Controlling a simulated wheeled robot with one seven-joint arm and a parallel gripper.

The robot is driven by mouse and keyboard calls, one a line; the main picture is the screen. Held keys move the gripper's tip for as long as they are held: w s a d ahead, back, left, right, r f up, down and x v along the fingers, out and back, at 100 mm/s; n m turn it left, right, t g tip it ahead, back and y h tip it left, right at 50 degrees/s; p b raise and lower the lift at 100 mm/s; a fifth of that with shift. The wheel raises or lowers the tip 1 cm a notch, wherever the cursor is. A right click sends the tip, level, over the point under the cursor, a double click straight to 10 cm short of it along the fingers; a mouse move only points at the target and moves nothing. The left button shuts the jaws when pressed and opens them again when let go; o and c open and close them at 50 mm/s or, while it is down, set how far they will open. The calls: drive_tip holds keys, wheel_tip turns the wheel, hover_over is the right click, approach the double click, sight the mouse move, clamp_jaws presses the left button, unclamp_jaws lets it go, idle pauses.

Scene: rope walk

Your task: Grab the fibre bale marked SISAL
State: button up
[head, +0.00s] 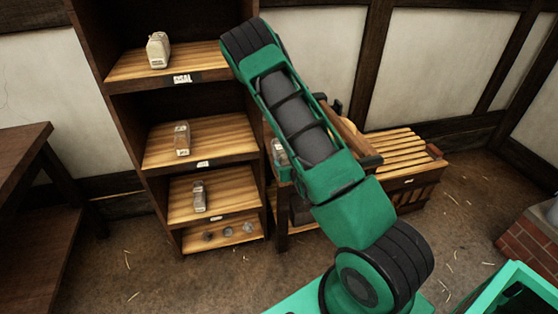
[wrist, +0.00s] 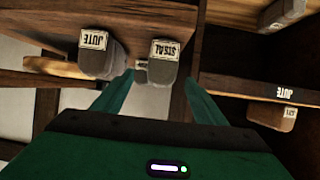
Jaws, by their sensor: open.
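In the wrist view, which shows labels upside down, a grey bale marked SISAL (wrist: 163,72) lies ahead of my gripper (wrist: 160,94), between the lines of its two green fingers. The fingers are apart with nothing held, and no contact with the bale is visible. A similar grey bale marked JUTE (wrist: 100,62) is just left of it.
A tall shelf unit (head: 215,147) holds bales on its upper (head: 158,51), middle (head: 182,140) and lower (head: 199,196) boards. In the wrist view, a brownish bale (wrist: 272,118) and a grey one (wrist: 282,12) are at right. A slatted wooden bench (head: 405,150) stands right of my arm.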

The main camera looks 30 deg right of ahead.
drive_tip(key=s+d, duration=0.1)
drive_tip(key=d, duration=0.3)
approach(282, 157)
drive_tip(key=shift+w+d+f+t, duration=0.25)
drive_tip(key=shift+w+f+t, duration=0.15)
drive_tip(key=shift+w+f, duration=0.3)
drive_tip(key=shift+w+d+f+y, duration=0.3)
drive_tip(key=shift+w+d+f, duration=0.05)
drive_tip(key=shift+w+f, duration=0.2)
drive_tip(key=shift+x, duration=1.95)
drive_tip(key=x, duration=0.5)
drive_tip(key=shift+d+r, duration=0.15)
drive_tip(key=shift+r, duration=0.2)
drive_tip(key=c, duration=1.2)
